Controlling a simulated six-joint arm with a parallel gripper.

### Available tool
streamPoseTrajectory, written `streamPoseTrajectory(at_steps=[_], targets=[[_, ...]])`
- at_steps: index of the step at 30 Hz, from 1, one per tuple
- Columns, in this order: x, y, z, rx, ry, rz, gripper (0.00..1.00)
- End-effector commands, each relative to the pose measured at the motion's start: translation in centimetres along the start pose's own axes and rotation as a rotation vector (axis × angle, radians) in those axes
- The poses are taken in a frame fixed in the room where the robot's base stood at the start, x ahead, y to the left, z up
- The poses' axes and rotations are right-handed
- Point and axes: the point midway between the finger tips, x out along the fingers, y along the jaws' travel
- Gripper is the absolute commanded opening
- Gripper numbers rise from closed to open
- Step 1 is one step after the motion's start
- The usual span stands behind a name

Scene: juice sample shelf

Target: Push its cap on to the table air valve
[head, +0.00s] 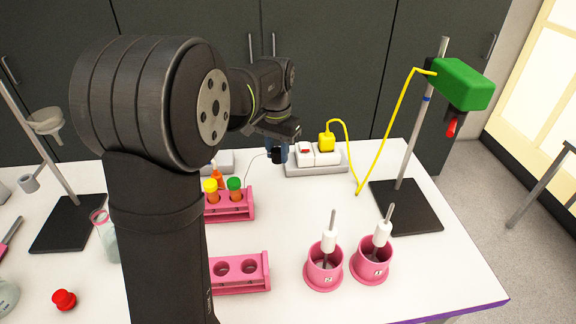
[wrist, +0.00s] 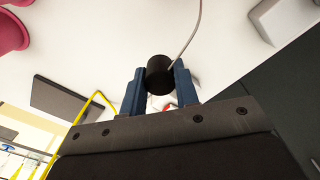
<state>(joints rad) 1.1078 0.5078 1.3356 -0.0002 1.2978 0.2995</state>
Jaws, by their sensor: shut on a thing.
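My gripper (head: 278,150) is over the back of the white table, beside the left end of a socket strip. In the wrist view its two blue fingers (wrist: 160,88) are shut on a black round cap (wrist: 158,72). A thin grey cord (wrist: 187,40) runs from beside the cap. In the head view the cap is small and dark, and the cord (head: 249,166) curves down left towards the pink rack. I cannot make out the table air valve for certain. A grey block (head: 225,158) at the back is partly hidden by my arm.
The socket strip (head: 340,168) holds a yellow plug (head: 326,141) with a yellow cable. A pink rack (head: 235,208) with capped tubes stands in front. Pink cups (head: 323,268) and a stand base (head: 407,207) are at right. Dark cabinets (head: 330,60) stand behind.

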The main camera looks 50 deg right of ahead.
Motion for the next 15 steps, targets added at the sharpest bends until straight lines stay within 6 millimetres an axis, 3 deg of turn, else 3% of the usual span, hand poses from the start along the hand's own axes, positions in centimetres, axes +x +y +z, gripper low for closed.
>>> streamPoseTrajectory(at_steps=[1,9,15], targets=[[-0.5,-2.6,-0.5,-0.038,0.002,-0.001,0.06],[-3.2,-15.8,-0.8,-0.212,0.002,-0.001,0.06],[-4.6,-23.2,0.8,-0.310,0.002,-0.001,0.06]])
